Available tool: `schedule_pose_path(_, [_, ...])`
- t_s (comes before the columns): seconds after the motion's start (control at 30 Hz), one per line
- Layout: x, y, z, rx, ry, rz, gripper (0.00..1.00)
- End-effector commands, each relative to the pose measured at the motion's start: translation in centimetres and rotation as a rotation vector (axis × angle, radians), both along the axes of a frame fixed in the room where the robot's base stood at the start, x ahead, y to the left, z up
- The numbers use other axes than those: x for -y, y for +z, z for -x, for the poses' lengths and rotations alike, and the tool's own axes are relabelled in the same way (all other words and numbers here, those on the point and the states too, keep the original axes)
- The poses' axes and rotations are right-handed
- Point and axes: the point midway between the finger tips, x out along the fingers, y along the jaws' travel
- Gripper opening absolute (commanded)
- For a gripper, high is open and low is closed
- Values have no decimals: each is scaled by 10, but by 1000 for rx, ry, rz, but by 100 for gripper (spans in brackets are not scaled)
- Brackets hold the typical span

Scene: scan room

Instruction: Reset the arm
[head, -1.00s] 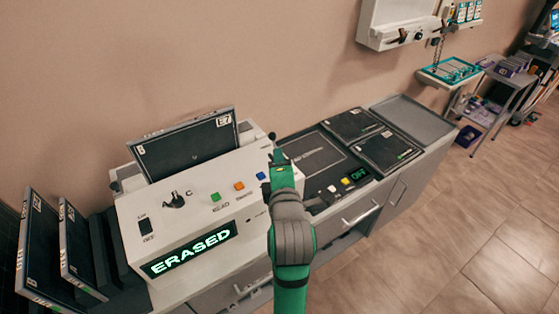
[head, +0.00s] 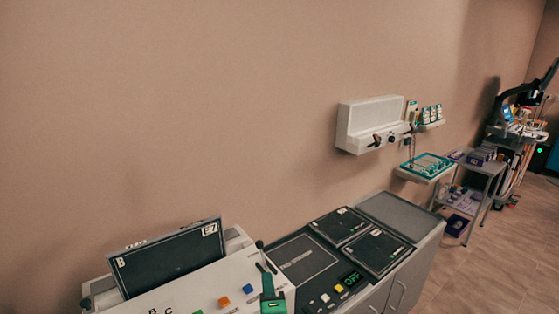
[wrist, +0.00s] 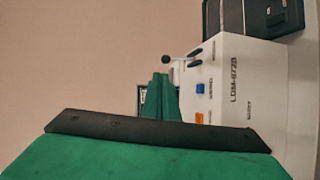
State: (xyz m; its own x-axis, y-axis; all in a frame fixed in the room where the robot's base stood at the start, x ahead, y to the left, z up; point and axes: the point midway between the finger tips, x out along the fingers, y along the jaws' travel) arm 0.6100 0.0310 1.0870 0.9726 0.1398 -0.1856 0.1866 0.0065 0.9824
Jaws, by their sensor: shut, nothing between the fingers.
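My green arm (head: 272,298) reaches up from the bottom edge of the head view, with my gripper (head: 267,267) at its end. The gripper is shut and empty, beside the right end of the white reader machine (head: 185,297). In the wrist view my gripper (wrist: 160,85) points ahead past the machine's panel (wrist: 245,90), which carries a blue button (wrist: 200,88) and an orange button (wrist: 200,117). A dark-knobbed lever (wrist: 166,60) shows just beyond the fingers; I cannot tell whether they touch it.
A dark cassette marked E7 (head: 170,262) stands tilted in the machine's slot. A white wall unit (head: 370,125) hangs behind; floor is free at right.

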Motion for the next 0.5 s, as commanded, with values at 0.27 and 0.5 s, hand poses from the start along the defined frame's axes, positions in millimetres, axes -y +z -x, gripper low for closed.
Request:
schedule_pose_path(0.27, [3, -79, 38, -54, -93, -305, 0])
schedule_pose_path(0.5, [8, -134, 84, -82, -178, -556, 0])
